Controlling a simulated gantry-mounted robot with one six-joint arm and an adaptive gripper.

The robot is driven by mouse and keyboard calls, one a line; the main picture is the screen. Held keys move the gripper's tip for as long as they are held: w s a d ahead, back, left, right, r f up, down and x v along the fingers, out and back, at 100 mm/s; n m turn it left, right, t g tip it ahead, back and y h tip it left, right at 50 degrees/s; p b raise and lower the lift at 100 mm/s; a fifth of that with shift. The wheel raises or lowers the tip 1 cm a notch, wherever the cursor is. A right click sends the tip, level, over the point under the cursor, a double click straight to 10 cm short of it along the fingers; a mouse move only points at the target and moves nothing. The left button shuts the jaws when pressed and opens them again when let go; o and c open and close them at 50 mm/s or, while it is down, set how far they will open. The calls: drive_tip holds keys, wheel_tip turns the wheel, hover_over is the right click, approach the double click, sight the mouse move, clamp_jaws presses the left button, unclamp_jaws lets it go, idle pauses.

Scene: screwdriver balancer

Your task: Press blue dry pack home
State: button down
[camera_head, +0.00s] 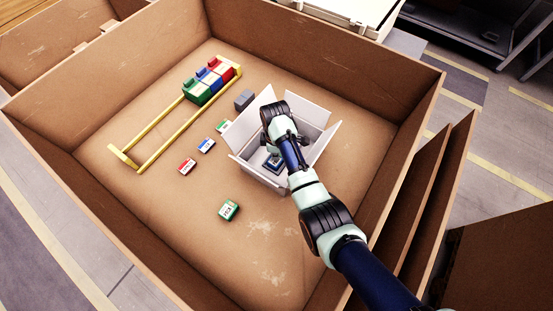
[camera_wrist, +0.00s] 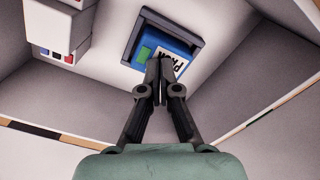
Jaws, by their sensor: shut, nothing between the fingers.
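The blue dry pack (camera_wrist: 148,52) shows in the wrist view with a green patch and a white label. It sits in a dark square-edged frame (camera_wrist: 197,45) on the floor of the white open box (camera_head: 253,172). My gripper (camera_wrist: 160,62) is shut and empty. Its fingertips are over the pack's lower edge and label and hide part of it; I cannot tell whether they touch. In the head view my arm covers much of the box, and the dark holder (camera_head: 272,163) shows only partly beside the arm.
A white block (camera_wrist: 57,28) with coloured marks stands beside the holder. Box walls and raised flaps (camera_head: 308,106) surround my gripper. Outside the box are small green, blue and red packs (camera_head: 187,166), a grey block (camera_head: 244,100) and a yellow rack (camera_head: 160,136). Tall brown walls enclose everything.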

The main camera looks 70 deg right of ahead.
drive_tip(key=shift+r+p, duration=2.5)
drive_tip(key=shift+p, duration=0.1)
